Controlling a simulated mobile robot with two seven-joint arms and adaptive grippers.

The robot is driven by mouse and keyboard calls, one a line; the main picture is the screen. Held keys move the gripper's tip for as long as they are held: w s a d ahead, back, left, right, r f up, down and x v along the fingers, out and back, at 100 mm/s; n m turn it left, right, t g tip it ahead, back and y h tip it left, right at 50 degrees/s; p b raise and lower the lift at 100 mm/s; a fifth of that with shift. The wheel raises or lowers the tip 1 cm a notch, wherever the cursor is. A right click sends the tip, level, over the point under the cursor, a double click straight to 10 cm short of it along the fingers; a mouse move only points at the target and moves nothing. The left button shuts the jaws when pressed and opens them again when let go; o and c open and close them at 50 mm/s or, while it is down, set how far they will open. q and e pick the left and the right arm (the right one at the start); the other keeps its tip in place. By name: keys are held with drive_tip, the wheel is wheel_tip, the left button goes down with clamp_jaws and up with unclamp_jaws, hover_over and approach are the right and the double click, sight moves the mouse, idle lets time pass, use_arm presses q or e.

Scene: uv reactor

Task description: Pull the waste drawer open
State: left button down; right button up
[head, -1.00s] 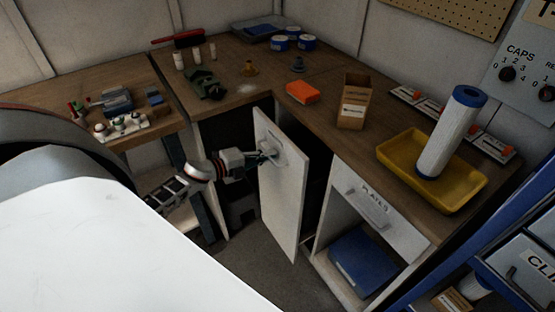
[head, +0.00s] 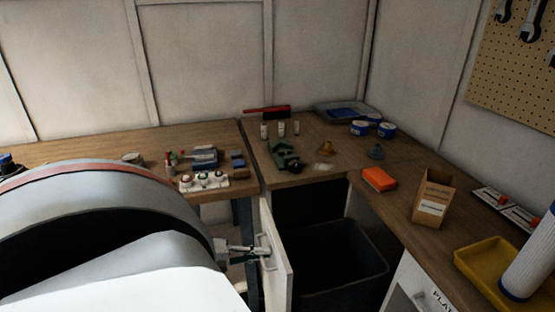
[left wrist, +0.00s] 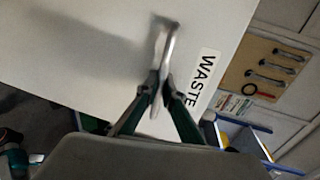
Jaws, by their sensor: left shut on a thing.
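The waste drawer front (head: 277,262) is a white panel standing out from the bench, seen nearly edge-on in the head view. Behind it a dark bin (head: 338,262) shows in the opening under the counter. In the left wrist view the white front (left wrist: 100,40) carries a WASTE label (left wrist: 203,78) and a metal bar handle (left wrist: 167,45). My left gripper (head: 262,251) is at the handle on the outer face of the front. Its fingers (left wrist: 158,92) are shut on the handle. My right gripper is not in view.
The wooden counter (head: 330,140) holds an orange block (head: 379,179), a cardboard box (head: 433,199) and a yellow tray (head: 490,262) with a white cylinder (head: 530,250). A second bench (head: 100,150) with small items stands at left.

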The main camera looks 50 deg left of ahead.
use_arm(q)
drive_tip(key=shift+s+a, duration=0.25)
drive_tip(key=shift+s, duration=0.3)
drive_tip(key=c, duration=2.5)
unclamp_jaws()
drive_tip(key=v, duration=1.2)
drive_tip(key=shift+s, duration=0.1)
